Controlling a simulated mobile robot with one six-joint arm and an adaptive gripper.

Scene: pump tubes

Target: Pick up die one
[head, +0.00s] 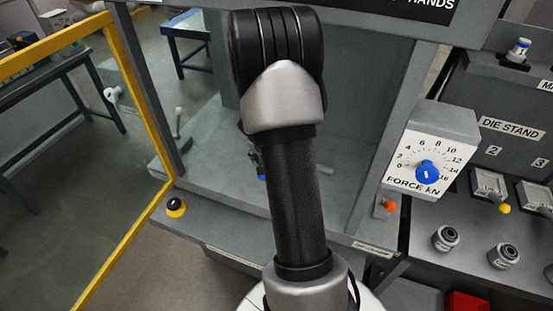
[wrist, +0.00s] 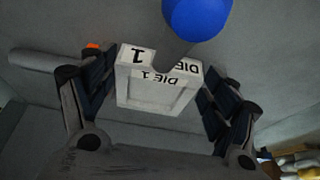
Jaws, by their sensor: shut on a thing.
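Die one (wrist: 155,97) is a pale block marked "DIE 1" in the wrist view. A blue ball knob (wrist: 197,14) shows just beyond it on a grey stem. My gripper (wrist: 158,78) has a dark finger on each side of the block and is shut on it. In the head view my arm hides most of the gripper and the die; only a small blue spot (head: 261,177) shows beside the arm, inside the grey press bay.
A die stand (head: 511,128) at the right holds a yellow-knobbed block (head: 490,185). A force dial (head: 428,170) stands on the press's right side. A yellow-framed guard (head: 135,90) is at the left. An orange button (head: 389,206) sits on the right front post.

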